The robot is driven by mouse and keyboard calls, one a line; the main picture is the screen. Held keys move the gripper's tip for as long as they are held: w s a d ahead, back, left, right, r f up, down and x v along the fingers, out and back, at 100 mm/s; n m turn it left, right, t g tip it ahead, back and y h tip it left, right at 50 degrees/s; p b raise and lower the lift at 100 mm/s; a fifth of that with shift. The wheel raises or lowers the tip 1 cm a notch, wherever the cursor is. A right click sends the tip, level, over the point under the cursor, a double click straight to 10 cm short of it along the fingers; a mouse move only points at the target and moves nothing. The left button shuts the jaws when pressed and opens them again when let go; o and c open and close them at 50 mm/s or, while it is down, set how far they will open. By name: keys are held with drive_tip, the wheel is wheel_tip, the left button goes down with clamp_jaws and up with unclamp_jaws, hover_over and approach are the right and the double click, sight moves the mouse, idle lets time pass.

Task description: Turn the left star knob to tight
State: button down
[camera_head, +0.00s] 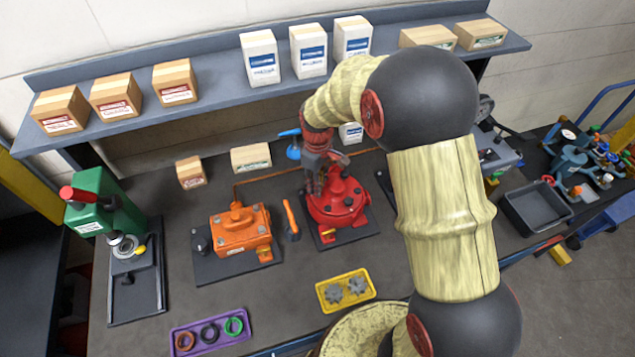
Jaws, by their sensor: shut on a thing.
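A red round motor housing (345,208) sits on a dark base plate near the middle of the bench. Small dark knobs (357,190) show on the right of its top. My gripper (317,188) reaches down from above onto the left part of the housing's top. It is shut on the left star knob there. The fingers hide that knob almost wholly, so its shape and how far it is turned cannot be told.
A yellow tray (322,287) with two grey gears lies in front. A purple tray (211,341) holds rings. A green press (104,205) stands far left. Boxes line the shelf behind.

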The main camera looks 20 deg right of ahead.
drive_tip(key=m, duration=0.4)
drive_tip(key=shift+w+r+m+p, duration=0.1)
drive_tip(key=shift+r+m+p, duration=0.1)
drive_tip(key=shift+m+p, duration=0.1)
drive_tip(key=m, duration=0.4)
drive_tip(key=shift+m+p, duration=0.3)
drive_tip(key=m, duration=0.3)
drive_tip(key=shift+w+m, duration=0.1)
drive_tip(key=shift+m, duration=0.2)
drive_tip(key=m, duration=0.4)
drive_tip(key=shift+r+m+p, duration=0.1)
drive_tip(key=shift+m+p, duration=0.2)
drive_tip(key=m, duration=0.3)
drive_tip(key=shift+m, duration=0.3)
drive_tip(key=m, duration=0.4)
drive_tip(key=shift+m, duration=0.3)
drive_tip(key=m, duration=0.3)
drive_tip(key=shift+p, duration=0.3)
drive_tip(key=shift+m, duration=2.1)
